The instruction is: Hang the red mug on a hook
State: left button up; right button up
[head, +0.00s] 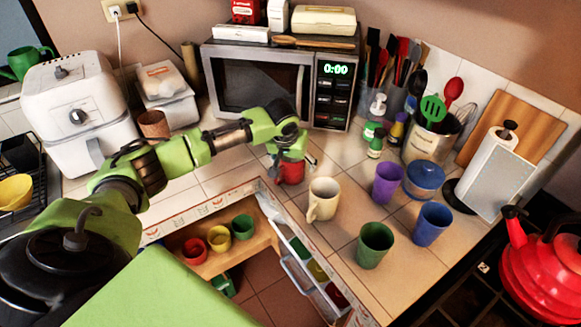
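The red mug (291,174) is on the tiled counter in front of the microwave, near the corner of the counter's inner edge. My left gripper (293,158) reaches in from the left and points down right over the mug, hiding its upper part. I cannot tell whether the fingers are shut on the mug or whether the mug is lifted. My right gripper is not in view. I cannot make out any hook in this view.
A cream mug (323,199) stands close to the right of the red mug. Purple (387,183), green (375,245) and blue (432,223) cups stand further right. The microwave (275,87) is behind. An open drawer (305,262) and a lower shelf with small cups (218,238) lie below.

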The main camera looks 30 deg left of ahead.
pick_arm(q)
jog(key=c, duration=1.5)
jog(key=shift+r, duration=0.1)
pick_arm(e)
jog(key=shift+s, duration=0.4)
pick_arm(q)
jog(key=shift+r+b, duration=0.3)
jog(key=shift+r, duration=0.1)
notch_tip(320, 180, up, 2)
jog(key=shift+r+b, duration=0.15)
jog(key=shift+b, duration=0.45)
jog(key=s+d+r+b, duration=0.2)
jog(key=s+r+b, duration=0.1)
jog(key=s+r, duration=0.7)
jog(key=s, duration=0.4)
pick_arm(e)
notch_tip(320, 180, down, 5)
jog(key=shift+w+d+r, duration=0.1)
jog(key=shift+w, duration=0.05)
